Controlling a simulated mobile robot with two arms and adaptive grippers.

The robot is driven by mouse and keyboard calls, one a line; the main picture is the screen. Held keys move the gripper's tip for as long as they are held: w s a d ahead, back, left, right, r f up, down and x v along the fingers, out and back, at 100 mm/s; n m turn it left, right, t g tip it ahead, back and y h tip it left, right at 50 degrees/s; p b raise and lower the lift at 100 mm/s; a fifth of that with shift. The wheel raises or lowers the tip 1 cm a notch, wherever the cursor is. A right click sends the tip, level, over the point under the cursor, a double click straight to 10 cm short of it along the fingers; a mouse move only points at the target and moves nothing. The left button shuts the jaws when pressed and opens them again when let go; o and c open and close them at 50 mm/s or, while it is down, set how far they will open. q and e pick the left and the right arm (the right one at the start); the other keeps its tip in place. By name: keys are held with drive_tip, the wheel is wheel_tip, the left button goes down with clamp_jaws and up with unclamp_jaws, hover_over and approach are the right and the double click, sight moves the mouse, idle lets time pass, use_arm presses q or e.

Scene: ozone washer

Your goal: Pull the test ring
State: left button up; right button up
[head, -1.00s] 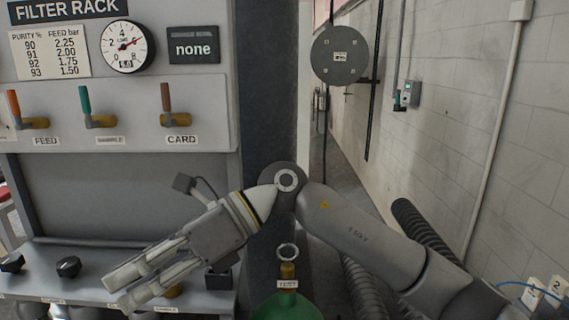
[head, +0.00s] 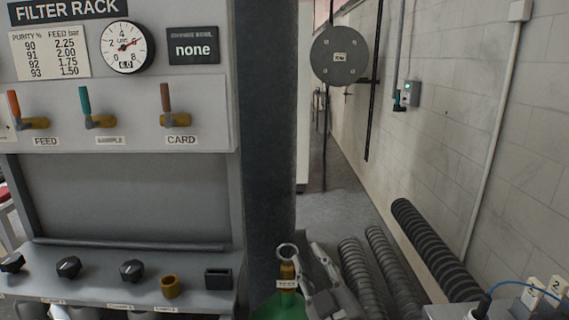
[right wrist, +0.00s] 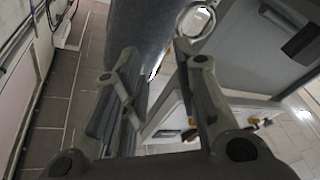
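The test ring (head: 287,251) is a small pale metal ring. It stands upright on a brass fitting (head: 287,270) above the "TEST" label, on top of a green vessel (head: 277,307). My right gripper (head: 308,251) is just right of the ring in the head view, with its fingers pointing up and away. In the right wrist view the ring (right wrist: 196,21) shows beyond the tip of the right-hand finger. My right gripper (right wrist: 157,52) is open there, with nothing between its fingers. I cannot tell whether a finger touches the ring. My left gripper is not in view.
The filter rack panel (head: 120,200) with its levers and knobs stands at the left. A dark column (head: 268,130) rises behind the ring. Black corrugated hoses (head: 430,245) lie at the right, near a brick wall (head: 490,130). The corridor floor behind is clear.

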drive_tip(key=s+d+f+m+g+h, duration=0.2)
drive_tip(key=s+d+f+m+g, duration=0.25)
drive_tip(key=f, duration=0.55)
drive_tip(key=s+d+f+m+g+h, duration=0.2)
drive_tip(key=s+d+f+g+h, duration=0.15)
drive_tip(key=s+d+f, duration=0.55)
drive_tip(key=s+d+f+m+g, duration=0.1)
drive_tip(key=s+f+g, duration=0.35)
drive_tip(key=s, duration=0.35)
drive_tip(key=s+f+m+g, duration=0.1)
drive_tip(key=s+f+g, duration=0.2)
drive_tip(key=s+f, duration=0.45)
drive_tip(key=s+f+g, duration=0.2)
drive_tip(key=s+f, duration=0.1)
drive_tip(key=f, duration=2.2)
drive_tip(key=s+d+f, duration=0.3)
drive_tip(key=s+f, duration=1.3)
drive_tip(key=shift+s+d+n+g, duration=0.2)
drive_tip(key=shift+s+n+g, duration=0.15)
drive_tip(key=shift+s, duration=0.05)
